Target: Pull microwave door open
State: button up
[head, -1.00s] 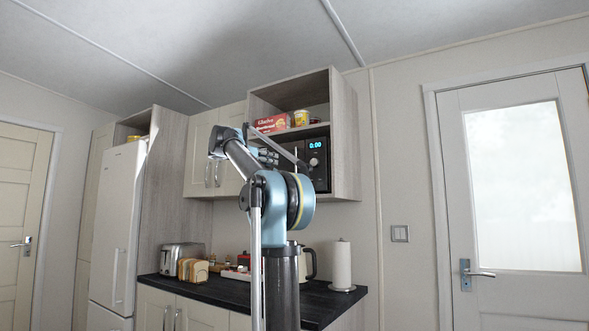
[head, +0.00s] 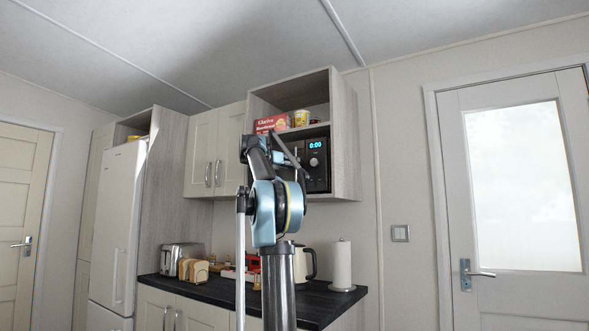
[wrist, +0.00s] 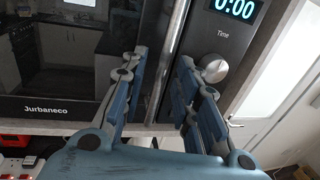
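The microwave (head: 317,165) sits in the lower bay of the wall shelf unit in the head view. My arm hides most of its door there. In the wrist view its dark glass door (wrist: 65,50) looks shut, and a vertical bar handle (wrist: 172,45) runs along the door's right edge. My gripper (wrist: 162,60) is open, with one blue finger on each side of the handle. I cannot tell whether either finger touches it. In the head view my gripper is mostly hidden behind the arm.
The microwave's control panel and round knob (wrist: 215,68) are close to my right finger. A red box (head: 271,124) and a yellow tub (head: 301,118) stand on the shelf above. A kettle (head: 304,262), toaster (head: 181,256) and paper roll (head: 341,263) stand on the counter below.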

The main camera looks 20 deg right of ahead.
aim_at(296, 177)
jog(key=shift+x, duration=1.55)
grip_shut()
